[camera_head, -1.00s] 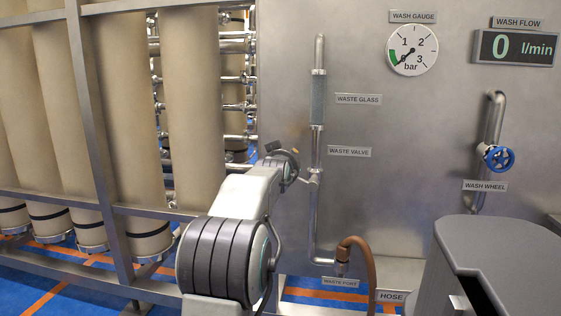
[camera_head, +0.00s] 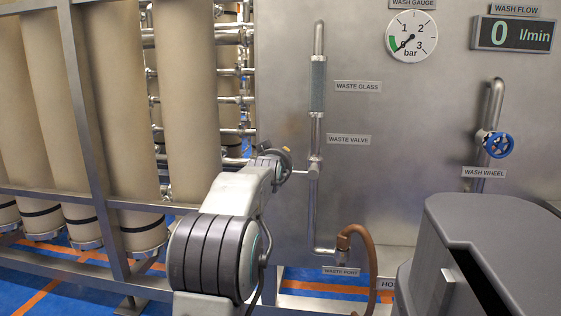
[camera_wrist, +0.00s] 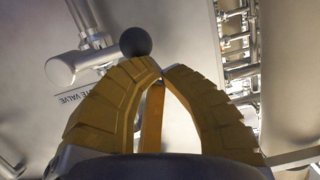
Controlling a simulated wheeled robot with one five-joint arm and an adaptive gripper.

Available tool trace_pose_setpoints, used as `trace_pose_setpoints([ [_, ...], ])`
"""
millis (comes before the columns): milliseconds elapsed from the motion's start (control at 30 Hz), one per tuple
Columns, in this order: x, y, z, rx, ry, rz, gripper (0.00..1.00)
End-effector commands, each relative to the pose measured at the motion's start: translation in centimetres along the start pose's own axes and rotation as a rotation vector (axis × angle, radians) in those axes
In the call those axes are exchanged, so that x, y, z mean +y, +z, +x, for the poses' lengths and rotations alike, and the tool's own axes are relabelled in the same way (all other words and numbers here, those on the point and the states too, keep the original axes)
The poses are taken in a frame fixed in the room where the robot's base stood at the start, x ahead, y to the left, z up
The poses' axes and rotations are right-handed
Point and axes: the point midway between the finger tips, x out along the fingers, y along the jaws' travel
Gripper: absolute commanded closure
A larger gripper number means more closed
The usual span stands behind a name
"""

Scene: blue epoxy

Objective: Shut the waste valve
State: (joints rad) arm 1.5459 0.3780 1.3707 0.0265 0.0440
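The waste valve (camera_head: 315,168) sits on the vertical steel pipe below the waste glass (camera_head: 317,85), beside its WASTE VALVE label (camera_head: 348,139). A thin lever runs left from it toward the end of my arm. In the wrist view, the valve body (camera_wrist: 75,66) is a steel stub at upper left, and its lever ends in a black ball knob (camera_wrist: 136,41). My gripper (camera_wrist: 161,73) has yellow ribbed fingers with the tips together and nothing seen held between them. The knob shows just beyond the tips; I cannot tell whether they touch. In the head view my wrist hides the fingers.
The brown hose (camera_head: 366,250) hangs from the waste port at the pipe's foot. A blue wash wheel (camera_head: 498,145) is at right, below the wash flow display (camera_head: 513,36) reading 0. Tan columns (camera_head: 188,100) in a steel frame stand left. A grey block (camera_head: 480,235) fills the lower right.

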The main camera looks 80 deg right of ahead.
Motion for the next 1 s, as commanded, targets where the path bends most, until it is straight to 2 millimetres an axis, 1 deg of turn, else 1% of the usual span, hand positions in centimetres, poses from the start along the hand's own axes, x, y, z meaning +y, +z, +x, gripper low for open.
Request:
trace_pose_setpoints([
  [433, -0.1, 0.3, 0.1, -0.004, -0.001, 0.000, 1.00],
  [667, -0.1, 0.1, 0.0, -0.005, -0.001, 0.000, 1.00],
  [767, -0.2, -0.6, -0.2, -0.004, -0.003, 0.000, 1.00],
  [867, -0.5, -1.8, -0.6, -0.002, -0.006, -0.001, 1.00],
  [1000, -1.0, -4.1, -1.4, 0.001, -0.012, -0.002, 1.00],
])
